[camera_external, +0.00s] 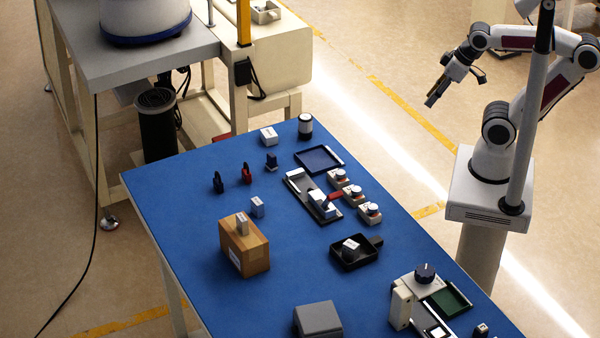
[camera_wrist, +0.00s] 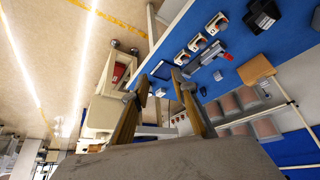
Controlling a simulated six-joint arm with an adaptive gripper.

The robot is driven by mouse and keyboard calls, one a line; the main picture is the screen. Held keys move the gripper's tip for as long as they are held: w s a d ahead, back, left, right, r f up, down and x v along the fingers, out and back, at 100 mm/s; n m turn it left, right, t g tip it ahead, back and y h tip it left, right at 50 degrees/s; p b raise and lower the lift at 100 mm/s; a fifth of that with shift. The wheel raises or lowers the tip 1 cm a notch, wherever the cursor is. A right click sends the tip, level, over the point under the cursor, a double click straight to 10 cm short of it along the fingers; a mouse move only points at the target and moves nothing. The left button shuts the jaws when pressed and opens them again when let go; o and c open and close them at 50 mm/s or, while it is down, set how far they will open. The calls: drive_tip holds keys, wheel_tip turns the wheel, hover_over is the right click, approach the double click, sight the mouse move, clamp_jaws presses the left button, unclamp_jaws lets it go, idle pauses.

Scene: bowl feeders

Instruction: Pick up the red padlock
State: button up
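The red padlock (camera_external: 246,175) stands on the blue table (camera_external: 190,240) near its far left part in the external view. A black padlock (camera_external: 218,182) stands just to its left, and a small dark object (camera_external: 271,162) to its right. My gripper (camera_external: 432,98) hangs in the air beyond the table's right side, far from the red padlock. In the wrist view its two fingers (camera_wrist: 161,79) are spread apart with nothing between them. I cannot make out the red padlock in the wrist view.
A cardboard box (camera_external: 257,254) with a small block on top, a white box (camera_external: 268,136), a dark blue tray (camera_external: 319,159), a black tray (camera_external: 369,254) and several knob switches (camera_external: 339,177) occupy the table. An upright dark-topped pole (camera_external: 531,110) stands beside my arm.

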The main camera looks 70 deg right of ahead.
drive_tip(key=w+a+t+y, duration=0.15)
drive_tip(key=w+a, duration=0.35)
drive_tip(key=w, duration=0.6)
drive_tip(key=w+a+f+t, duration=0.1)
drive_tip(key=w+a+t, duration=0.1)
drive_tip(key=w+a, duration=0.65)
drive_tip(key=w+a+t+y, duration=0.1)
drive_tip(key=w+a, duration=0.1)
drive_tip(key=w, duration=1.2)
drive_tip(key=w+a+f+m+t+h, duration=0.2)
drive_tip(key=w+a+f, duration=0.2)
drive_tip(key=w+f, duration=0.5)
drive_tip(key=shift+w+a+f+m+t+h, duration=0.15)
drive_tip(key=shift+w+f+h, duration=0.45)
drive_tip(key=shift+f, duration=1.75)
drive_tip(key=shift+w+f+m+t+h, duration=0.25)
drive_tip(key=shift+f+h, duration=0.6)
drive_tip(key=shift+f, duration=1.45)
drive_tip(key=shift+w+a+f+m+t+h, duration=0.15)
drive_tip(key=shift+w+f+h, duration=0.5)
drive_tip(key=shift+f, duration=1.7)
drive_tip(key=shift+x, duration=1.25)
drive_tip(key=shift+d, duration=0.1)
